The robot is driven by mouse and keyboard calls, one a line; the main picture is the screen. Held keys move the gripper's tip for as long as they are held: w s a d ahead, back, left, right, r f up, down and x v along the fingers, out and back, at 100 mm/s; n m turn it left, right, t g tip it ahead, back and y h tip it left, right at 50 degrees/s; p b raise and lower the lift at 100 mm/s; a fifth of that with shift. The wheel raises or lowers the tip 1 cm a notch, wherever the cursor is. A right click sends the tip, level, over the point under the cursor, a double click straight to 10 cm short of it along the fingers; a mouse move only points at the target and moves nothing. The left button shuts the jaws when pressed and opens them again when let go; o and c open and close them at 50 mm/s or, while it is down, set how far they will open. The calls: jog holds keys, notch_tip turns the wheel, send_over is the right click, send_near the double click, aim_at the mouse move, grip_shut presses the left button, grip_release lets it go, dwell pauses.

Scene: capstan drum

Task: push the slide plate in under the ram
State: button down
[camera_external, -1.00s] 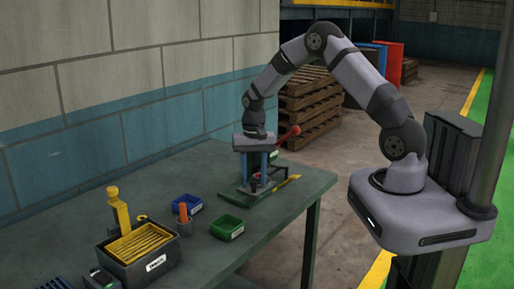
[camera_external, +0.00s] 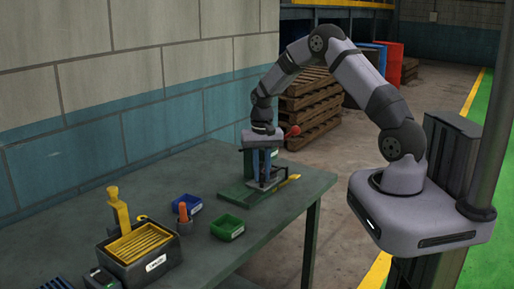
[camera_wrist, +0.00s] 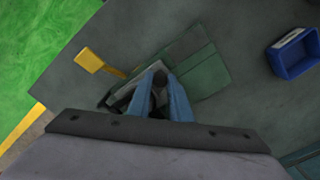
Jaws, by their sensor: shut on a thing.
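My gripper (camera_external: 263,180) points down over the far part of the bench, at a small press-like fixture with a green base plate (camera_external: 234,191). In the wrist view its two blue fingers (camera_wrist: 161,77) are shut on a dark upright piece (camera_wrist: 160,88). The green base (camera_wrist: 205,70) extends to the upper right of the fingers. A grey, dark-edged block (camera_wrist: 122,97) lies beside the fingers on the left. I cannot tell for sure which part is the slide plate. The ram is not clearly seen; my gripper hides much of the fixture.
A yellow handle (camera_external: 289,180) sticks out beside the fixture; it also shows in the wrist view (camera_wrist: 90,60). A red ball (camera_external: 293,131) shows behind my gripper. A blue bin (camera_external: 187,203), a green bin (camera_external: 228,229) and a grey box (camera_external: 140,262) stand nearer on the bench.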

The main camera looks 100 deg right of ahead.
jog(key=shift+s+d, duration=0.15)
jog(key=c, duration=1.6)
grip_release()
jog(key=shift+s, duration=0.1)
jog(key=shift+d+r+b, duration=0.1)
jog(key=shift+r+b, duration=0.2)
jog(key=shift+r, duration=0.2)
jog(key=shift+r+b, duration=0.95)
jog(key=shift+r, duration=2.25)
